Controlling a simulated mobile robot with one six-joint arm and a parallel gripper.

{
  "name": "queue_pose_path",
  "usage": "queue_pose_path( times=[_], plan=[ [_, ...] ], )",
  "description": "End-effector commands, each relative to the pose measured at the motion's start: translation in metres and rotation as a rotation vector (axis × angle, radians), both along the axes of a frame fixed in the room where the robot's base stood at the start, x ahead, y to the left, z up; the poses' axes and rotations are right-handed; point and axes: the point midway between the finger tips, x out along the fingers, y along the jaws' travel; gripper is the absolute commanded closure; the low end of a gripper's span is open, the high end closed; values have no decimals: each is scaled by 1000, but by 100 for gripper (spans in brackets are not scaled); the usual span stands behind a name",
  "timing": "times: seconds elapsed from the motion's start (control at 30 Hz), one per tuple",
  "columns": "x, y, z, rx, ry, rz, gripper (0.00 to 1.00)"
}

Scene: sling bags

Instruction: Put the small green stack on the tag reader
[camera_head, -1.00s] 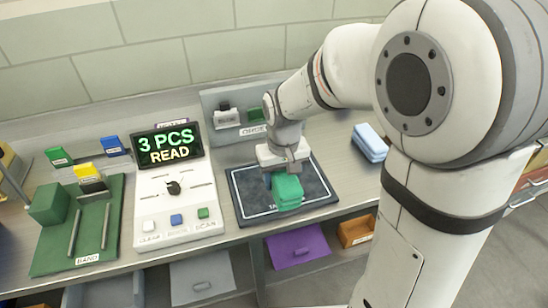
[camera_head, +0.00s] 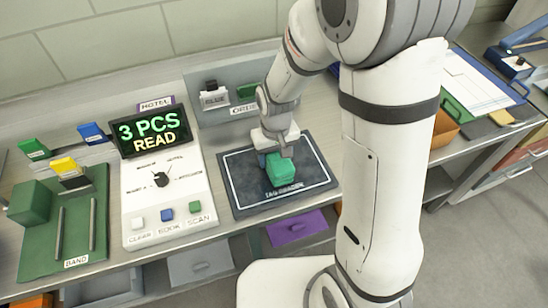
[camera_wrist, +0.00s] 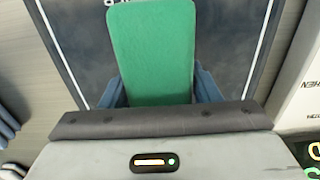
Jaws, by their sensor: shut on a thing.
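The small green stack (camera_head: 280,170) is on or just above the dark tag reader (camera_head: 245,195), near the middle of its pad; I cannot tell whether it touches. My gripper (camera_head: 274,158) points down and is shut on the stack, its blue fingers on either side. In the wrist view the green stack (camera_wrist: 152,50) sits between the two fingers of my gripper (camera_wrist: 155,92), with the dark tag reader pad (camera_wrist: 225,30) and its white outline behind it. My gripper hides part of the stack's far side.
A control panel with a display reading "3 PCS READ" (camera_head: 152,133) stands left of the reader. Farther left is a green banding board (camera_head: 45,250) with a green block. A grey order rack (camera_head: 225,70) stands behind. A purple drawer (camera_head: 297,227) is below the bench edge.

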Motion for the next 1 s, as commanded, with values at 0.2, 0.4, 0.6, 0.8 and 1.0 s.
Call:
queue_pose_path(
  times=[0.2, 0.4, 0.6, 0.8, 1.0],
  plan=[
    [0, -1, -16, 0, 0, -2, 71],
    [1, -1, -17, 0, -1, -3, 71],
    [1, -1, -19, 0, -1, -4, 37],
    [1, -2, -19, 0, -1, -4, 22],
    [1, -2, -19, 0, -1, -5, 22]
  ],
)
